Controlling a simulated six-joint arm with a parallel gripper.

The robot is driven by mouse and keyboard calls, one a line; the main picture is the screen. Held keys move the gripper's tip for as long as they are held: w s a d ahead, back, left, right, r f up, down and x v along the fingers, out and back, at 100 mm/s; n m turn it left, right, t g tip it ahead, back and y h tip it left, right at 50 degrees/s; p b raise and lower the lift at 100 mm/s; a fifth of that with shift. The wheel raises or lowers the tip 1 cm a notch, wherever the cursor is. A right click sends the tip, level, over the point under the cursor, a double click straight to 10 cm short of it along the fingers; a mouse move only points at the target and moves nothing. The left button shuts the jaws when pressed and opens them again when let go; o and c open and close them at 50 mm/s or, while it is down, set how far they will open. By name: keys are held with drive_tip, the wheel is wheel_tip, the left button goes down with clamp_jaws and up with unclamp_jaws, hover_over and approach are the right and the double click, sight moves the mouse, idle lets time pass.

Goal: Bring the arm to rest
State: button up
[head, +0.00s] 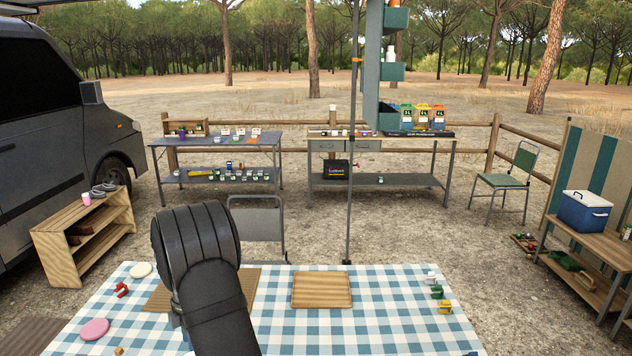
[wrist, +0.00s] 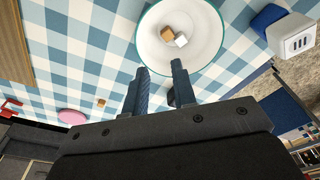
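My gripper (wrist: 160,68) shows in the wrist view with its two blue-grey fingers apart and nothing seen between them. It points toward the near rim of a white bowl (wrist: 208,55) on the checked tablecloth. A tan cube (wrist: 167,33) and a white cube (wrist: 181,40) lie in the bowl. Whether the fingertips touch the rim I cannot tell. In the head view my black arm reaches over the front left of the table (head: 385,333); the gripper and bowl are not visible there. A small dark thing is partly hidden behind the right finger.
A pink plate (head: 94,329), a small tan cube (head: 119,351), a red item (head: 122,289) and a white disc (head: 140,270) lie at left. A wooden board (head: 322,290) lies mid-table. Small coloured items (head: 437,291) stand at right. A thin pole (head: 350,180) rises behind the table.

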drive_tip(key=s+a+m, duration=0.1)
drive_tip(key=a+m, duration=0.3)
drive_tip(key=a, duration=0.7)
drive_tip(key=s+a+f+m, duration=0.1)
drive_tip(key=a+m, duration=0.2)
drive_tip(key=a, duration=0.8)
drive_tip(key=shift+s+f+m+t+y, duration=0.25)
drive_tip(key=shift+s+m+t+y, duration=0.15)
drive_tip(key=shift+o, duration=0.4)
drive_tip(key=o, duration=0.3)
